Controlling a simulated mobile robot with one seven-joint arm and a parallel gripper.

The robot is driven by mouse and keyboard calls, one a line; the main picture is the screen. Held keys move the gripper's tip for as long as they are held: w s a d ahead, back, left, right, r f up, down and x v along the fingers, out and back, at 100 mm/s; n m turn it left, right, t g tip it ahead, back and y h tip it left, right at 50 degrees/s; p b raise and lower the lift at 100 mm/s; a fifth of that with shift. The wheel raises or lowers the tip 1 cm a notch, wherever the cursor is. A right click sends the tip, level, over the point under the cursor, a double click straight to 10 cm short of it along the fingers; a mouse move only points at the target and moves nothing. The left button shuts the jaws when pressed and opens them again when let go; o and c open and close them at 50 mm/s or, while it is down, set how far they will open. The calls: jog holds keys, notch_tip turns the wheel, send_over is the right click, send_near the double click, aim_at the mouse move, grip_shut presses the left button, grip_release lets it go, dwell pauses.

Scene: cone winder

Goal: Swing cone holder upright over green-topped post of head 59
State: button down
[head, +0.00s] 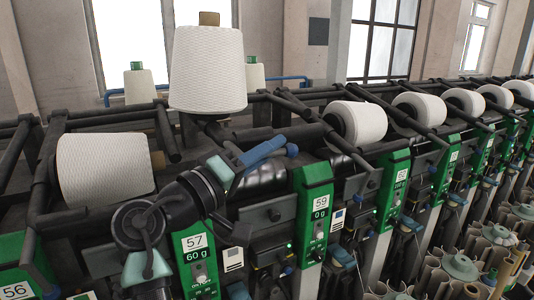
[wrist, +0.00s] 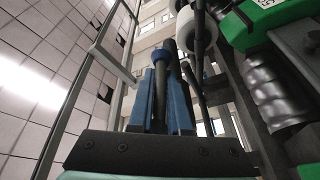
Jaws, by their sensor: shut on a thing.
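My gripper (head: 268,152) reaches in from the lower left, just above and left of the green panel of head 59 (head: 318,205). In the wrist view its two blue fingers (wrist: 166,100) are closed on a dark rod with a blue collar (wrist: 161,58), which I take to be the cone holder. In the head view a small blue-grey knob (head: 292,150) shows just beyond the fingertips. The rest of the holder is hidden or hard to tell from the dark frame.
A large white cone (head: 208,72) stands upright above the rail. Another cone (head: 104,168) lies tilted at left. A cone (head: 358,123) lies right of head 59, with several beyond. Head 57's panel (head: 195,255) is close under my arm. Dark bars cross the area behind my gripper.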

jog(key=shift+s+d+g, duration=0.15)
jog(key=shift+d+g, duration=0.15)
jog(key=shift+d, duration=0.25)
jog(key=c, duration=0.9)
grip_release()
jog(key=shift+s+d, duration=0.1)
jog(key=shift+o, duration=0.2)
jog(key=shift+a, duration=0.45)
jog(key=b+v, duration=0.4)
jog(key=v, duration=0.8)
jog(key=shift+s, duration=0.3)
jog(key=shift+d+f, duration=0.15)
